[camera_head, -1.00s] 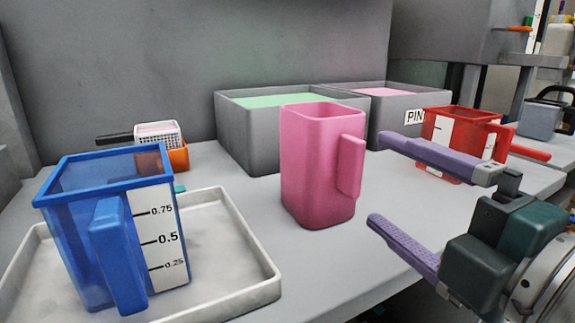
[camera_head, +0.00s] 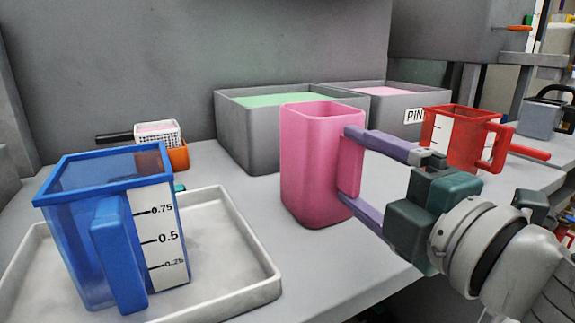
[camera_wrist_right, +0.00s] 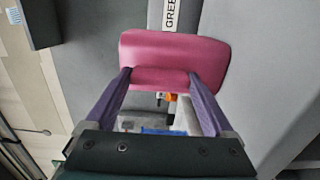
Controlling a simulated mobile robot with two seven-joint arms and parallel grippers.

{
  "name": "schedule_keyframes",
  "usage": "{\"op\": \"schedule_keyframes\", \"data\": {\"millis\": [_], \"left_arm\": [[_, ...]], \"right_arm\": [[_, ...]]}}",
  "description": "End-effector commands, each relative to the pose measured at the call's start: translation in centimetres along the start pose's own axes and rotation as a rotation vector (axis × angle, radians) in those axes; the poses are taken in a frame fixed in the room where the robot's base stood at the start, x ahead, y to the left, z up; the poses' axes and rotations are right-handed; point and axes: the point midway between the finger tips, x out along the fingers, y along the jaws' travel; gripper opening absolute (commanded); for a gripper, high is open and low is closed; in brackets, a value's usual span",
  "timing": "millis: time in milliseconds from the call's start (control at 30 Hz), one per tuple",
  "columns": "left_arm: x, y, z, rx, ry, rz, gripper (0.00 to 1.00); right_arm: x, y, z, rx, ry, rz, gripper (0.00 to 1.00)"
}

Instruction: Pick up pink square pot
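The pink square pot (camera_head: 308,165) stands upright on the grey bench in the head view, its handle facing right. My right gripper (camera_head: 345,166) is at the handle, one finger near its upper end and the other near its lower end. The fingers are spread apart with the handle between them; firm contact cannot be made out. In the right wrist view the pot (camera_wrist_right: 175,48) lies ahead, with my right gripper's (camera_wrist_right: 159,75) fingertips on either side of the handle. My left gripper is not in view.
A blue measuring jug (camera_head: 80,245) stands in a pale tray (camera_head: 262,278) at left. Grey bins (camera_head: 245,135) with green and pink contents stand behind the pot. A red jug (camera_head: 465,135) is behind my right gripper. A small white basket (camera_head: 158,134) is at back left.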

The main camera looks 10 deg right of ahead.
Motion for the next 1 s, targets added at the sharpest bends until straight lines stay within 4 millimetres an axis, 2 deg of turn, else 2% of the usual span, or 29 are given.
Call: {"op": "schedule_keyframes", "data": {"millis": [67,433,767,867,1000], "left_arm": [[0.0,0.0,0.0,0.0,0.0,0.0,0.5],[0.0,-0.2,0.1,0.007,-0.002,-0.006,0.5],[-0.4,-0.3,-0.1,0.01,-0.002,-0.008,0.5],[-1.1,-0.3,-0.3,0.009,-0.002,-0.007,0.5],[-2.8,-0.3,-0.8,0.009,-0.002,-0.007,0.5]], "right_arm": [[0.0,0.0,0.0,0.0,0.0,-0.001,0.65],[0.0,-0.1,0.0,0.0,0.0,-0.001,0.24],[0.0,0.6,0.0,-0.002,0.0,0.001,0.24],[0.0,1.7,0.1,-0.002,0.0,0.003,0.24],[0.0,4.6,0.0,-0.004,0.002,0.005,0.24]]}}
